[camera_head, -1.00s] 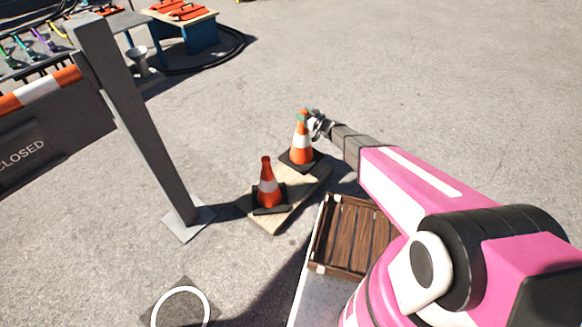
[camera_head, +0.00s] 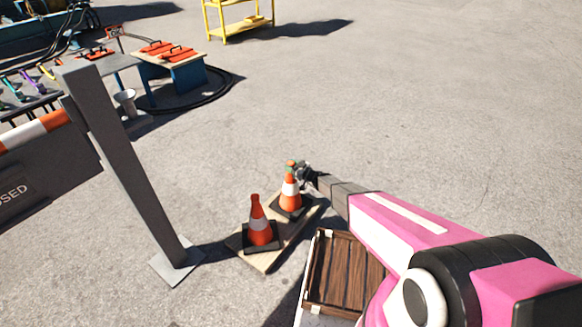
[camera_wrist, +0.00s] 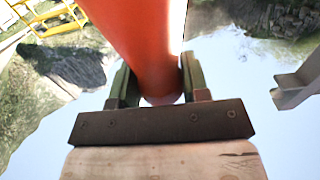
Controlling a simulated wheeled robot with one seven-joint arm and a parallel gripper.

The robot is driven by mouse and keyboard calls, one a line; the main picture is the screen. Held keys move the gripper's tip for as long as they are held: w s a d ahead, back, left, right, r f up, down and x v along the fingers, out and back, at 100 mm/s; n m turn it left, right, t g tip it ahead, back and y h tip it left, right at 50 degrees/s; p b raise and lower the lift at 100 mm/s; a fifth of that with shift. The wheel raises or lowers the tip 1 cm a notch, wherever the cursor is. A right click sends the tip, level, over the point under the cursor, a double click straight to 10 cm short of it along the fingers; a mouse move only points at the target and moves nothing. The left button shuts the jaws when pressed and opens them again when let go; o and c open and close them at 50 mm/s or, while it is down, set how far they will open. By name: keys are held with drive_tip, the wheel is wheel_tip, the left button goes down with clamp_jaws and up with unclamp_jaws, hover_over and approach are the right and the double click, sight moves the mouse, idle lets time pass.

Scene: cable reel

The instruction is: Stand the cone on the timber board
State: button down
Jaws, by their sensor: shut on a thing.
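My gripper (camera_head: 292,165) is shut on the tip of an orange cone (camera_head: 290,193) with a white band and a dark square base. This cone is upright at the far right end of the timber board (camera_head: 268,262); I cannot tell whether its base rests fully on the wood. In the wrist view the held cone (camera_wrist: 146,40) runs between the green fingers, with its wider part out of frame. A second, similar cone (camera_head: 259,228) stands upright on the near left part of the board, apart from the held one.
A grey post (camera_head: 125,165) with a closed-sign barrier (camera_head: 45,170) stands left of the board. A brown slatted wooden crate (camera_head: 342,270) is close on the right. A blue table (camera_head: 180,75) and a yellow rack (camera_head: 238,20) are farther back. Open pavement lies beyond the board.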

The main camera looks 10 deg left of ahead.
drive_tip(key=shift+f, duration=0.1)
drive_tip(key=c, duration=0.6)
unclamp_jaws()
